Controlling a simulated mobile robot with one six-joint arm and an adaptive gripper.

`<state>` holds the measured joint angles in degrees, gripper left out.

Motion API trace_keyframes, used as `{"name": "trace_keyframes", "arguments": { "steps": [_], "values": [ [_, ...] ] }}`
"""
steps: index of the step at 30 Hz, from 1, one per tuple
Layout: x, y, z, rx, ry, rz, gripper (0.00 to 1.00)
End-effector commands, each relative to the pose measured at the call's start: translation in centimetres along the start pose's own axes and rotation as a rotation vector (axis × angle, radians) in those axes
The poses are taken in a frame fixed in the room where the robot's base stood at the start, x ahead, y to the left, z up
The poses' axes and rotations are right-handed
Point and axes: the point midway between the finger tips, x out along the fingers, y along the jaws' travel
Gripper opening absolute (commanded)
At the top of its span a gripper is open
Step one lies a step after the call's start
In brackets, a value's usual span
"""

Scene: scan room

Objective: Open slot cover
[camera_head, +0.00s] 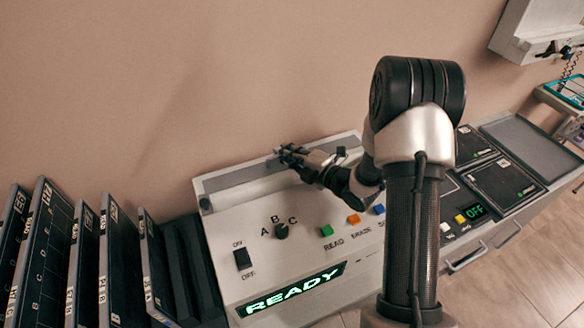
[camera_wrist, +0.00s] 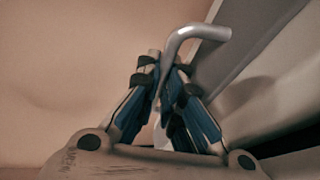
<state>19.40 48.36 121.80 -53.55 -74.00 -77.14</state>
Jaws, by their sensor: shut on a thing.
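The slot cover (camera_head: 240,177) is a grey strip along the back edge of the white scanner console (camera_head: 300,210). My gripper (camera_head: 287,152) is at this strip, reaching in from the right. In the wrist view, my gripper (camera_wrist: 166,65) is shut on a bent silver handle (camera_wrist: 205,32), whose bar runs down between the two blue-padded fingers. The grey cover panel (camera_wrist: 240,40) shows behind the handle. The lower part of the handle is hidden by the fingers. I cannot tell whether the cover is raised at all.
The console carries an ON/OFF switch (camera_head: 243,258), an A-B-C knob (camera_head: 281,231), a green button (camera_head: 326,231), an orange button (camera_head: 353,219) and a lit READY display (camera_head: 294,291). Several dark cassettes (camera_head: 118,262) stand at the left. Dark plates (camera_head: 503,182) lie at the right.

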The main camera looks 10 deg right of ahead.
Motion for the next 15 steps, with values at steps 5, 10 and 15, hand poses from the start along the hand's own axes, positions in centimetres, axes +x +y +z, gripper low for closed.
{"name": "trace_keyframes", "arguments": {
  "steps": [5, 10, 15],
  "values": [
    [0.20, 0.00, 0.08, 0.003, -0.002, -0.004, 0.00],
    [0.17, 0.00, 0.08, 0.003, -0.002, -0.004, 0.10],
    [0.16, 0.01, 0.08, 0.003, -0.001, -0.003, 0.16]
  ]
}}
